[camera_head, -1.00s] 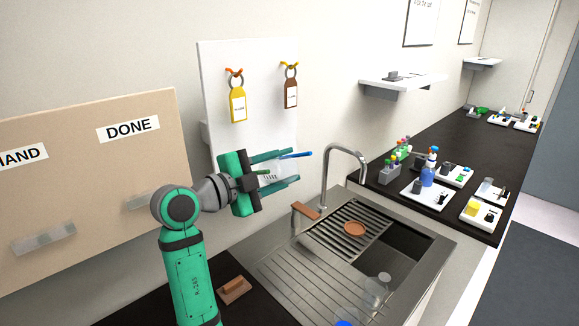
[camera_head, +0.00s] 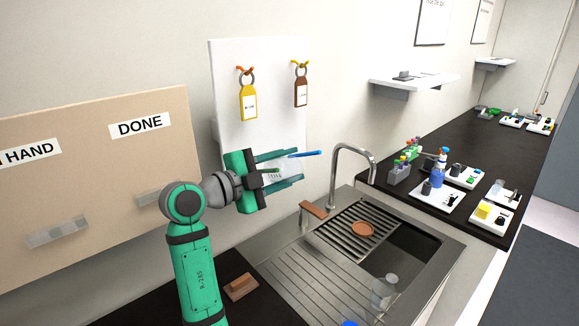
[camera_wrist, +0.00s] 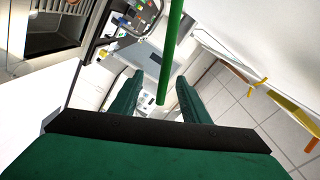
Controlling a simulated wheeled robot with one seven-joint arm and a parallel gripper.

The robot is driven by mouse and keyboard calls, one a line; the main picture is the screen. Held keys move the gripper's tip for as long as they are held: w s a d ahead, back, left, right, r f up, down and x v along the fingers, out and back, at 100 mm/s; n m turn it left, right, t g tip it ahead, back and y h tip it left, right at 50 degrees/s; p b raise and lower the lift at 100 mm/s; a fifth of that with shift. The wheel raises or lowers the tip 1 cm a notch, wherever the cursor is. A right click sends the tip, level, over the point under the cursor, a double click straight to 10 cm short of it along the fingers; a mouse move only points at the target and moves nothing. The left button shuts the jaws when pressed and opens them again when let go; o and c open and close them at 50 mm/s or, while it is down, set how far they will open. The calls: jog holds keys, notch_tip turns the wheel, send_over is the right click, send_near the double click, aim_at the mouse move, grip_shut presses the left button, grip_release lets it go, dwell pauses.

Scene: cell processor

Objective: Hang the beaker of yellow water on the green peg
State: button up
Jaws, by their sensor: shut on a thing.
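My gripper (camera_head: 298,168) is in front of the white peg board (camera_head: 225,95), below the hanging tags. Its fingers are shut on a clear beaker (camera_head: 277,172) with dark markings; no yellow water can be made out. The green peg (camera_head: 271,170) shows at the beaker, between the fingers. In the wrist view the green peg (camera_wrist: 170,50) runs past the space between the fingertips of my gripper (camera_wrist: 158,80). The beaker is not clear there, and I cannot tell whether it touches the peg.
A blue peg (camera_head: 306,154) sticks out by the upper finger. A yellow tag (camera_head: 248,103) and a brown tag (camera_head: 301,92) hang above. The faucet (camera_head: 338,175) and sink (camera_head: 300,258) stand to the right. A clear vessel (camera_head: 384,292) is in the sink.

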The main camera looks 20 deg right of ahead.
jog(key=shift+w+a+f, duration=0.2)
jog(key=shift+w, duration=0.15)
jog(key=shift+w, duration=0.1)
dwell(0.3)
jog(key=shift+w+a+f, duration=0.25)
jog(key=shift+w+f, duration=0.15)
jog(key=shift+w, duration=0.35)
jog(key=shift+s, duration=0.15)
jog(key=shift+s+d+r, duration=0.2)
jog(key=shift+s+r, duration=0.05)
jog(key=shift+s, duration=0.1)
